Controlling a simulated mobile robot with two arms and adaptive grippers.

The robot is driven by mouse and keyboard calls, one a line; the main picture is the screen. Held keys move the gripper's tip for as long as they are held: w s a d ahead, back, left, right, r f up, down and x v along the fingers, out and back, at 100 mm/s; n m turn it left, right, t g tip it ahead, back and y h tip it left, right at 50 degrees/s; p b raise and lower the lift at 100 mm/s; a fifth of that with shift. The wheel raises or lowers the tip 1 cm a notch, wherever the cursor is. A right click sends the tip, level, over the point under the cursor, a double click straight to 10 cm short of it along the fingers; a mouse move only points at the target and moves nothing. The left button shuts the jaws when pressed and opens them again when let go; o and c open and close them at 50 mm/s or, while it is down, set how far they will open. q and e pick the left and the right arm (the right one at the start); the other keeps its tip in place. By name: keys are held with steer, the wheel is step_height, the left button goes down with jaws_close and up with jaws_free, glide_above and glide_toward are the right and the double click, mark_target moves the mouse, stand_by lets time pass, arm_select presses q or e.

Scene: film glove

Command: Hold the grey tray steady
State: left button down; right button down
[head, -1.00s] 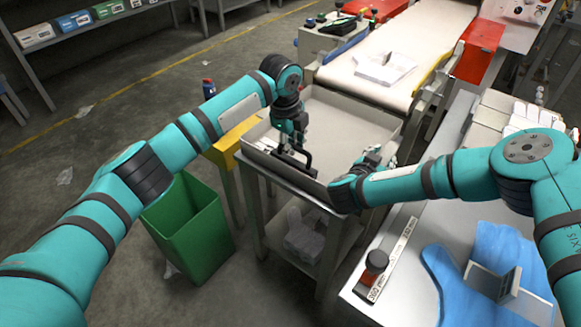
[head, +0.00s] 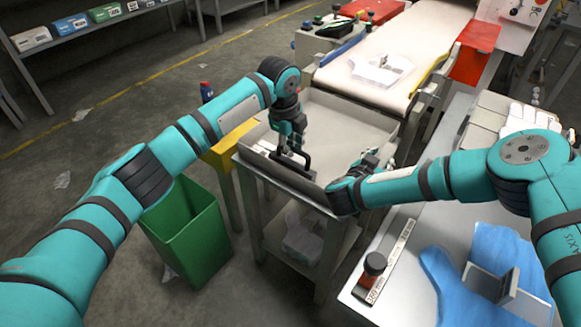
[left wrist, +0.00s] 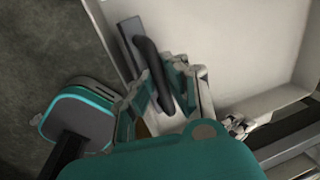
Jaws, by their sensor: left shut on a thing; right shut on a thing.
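The grey tray (head: 340,122) is a wide, shallow tray with raised walls. My left gripper (head: 292,148) is shut on the black handle (head: 306,163) at the tray's near side. The handle (left wrist: 152,70) also shows between the fingers in the left wrist view, next to the pale tray wall. My right gripper (head: 368,164) is shut at the tray's near right edge. What it grips there is mostly hidden by its own fingers and wrist.
A conveyor (head: 400,50) with a white piece (head: 380,72) on it lies beyond the tray. A green bin (head: 190,230) stands on the floor at left.

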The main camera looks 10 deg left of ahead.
arm_select(q)
steer(key=shift+w+d+r, duration=0.1)
steer(key=shift+w+d, duration=0.3)
steer(key=shift+w, duration=0.35)
steer(key=shift+w+d+r, duration=0.1)
steer(key=shift+w+d, duration=0.3)
steer(key=shift+w, duration=0.3)
arm_select(e)
steer(key=shift+f, duration=0.1)
stand_by(1.4)
stand_by(0.5)
arm_select(q)
steer(key=c, duration=1.3)
jaws_free()
steer(key=shift+f, duration=0.1)
steer(key=shift+c, duration=0.2)
arm_select(e)
steer(key=shift+s, duration=0.1)
arm_select(q)
step_height(320, 180, up, 12)
steer(key=s+a, duration=0.1)
steer(key=s, duration=0.1)
steer(key=shift+f, duration=0.15)
steer(key=shift+a, duration=0.1)
arm_select(e)
steer(key=c, duration=0.8)
jaws_free()
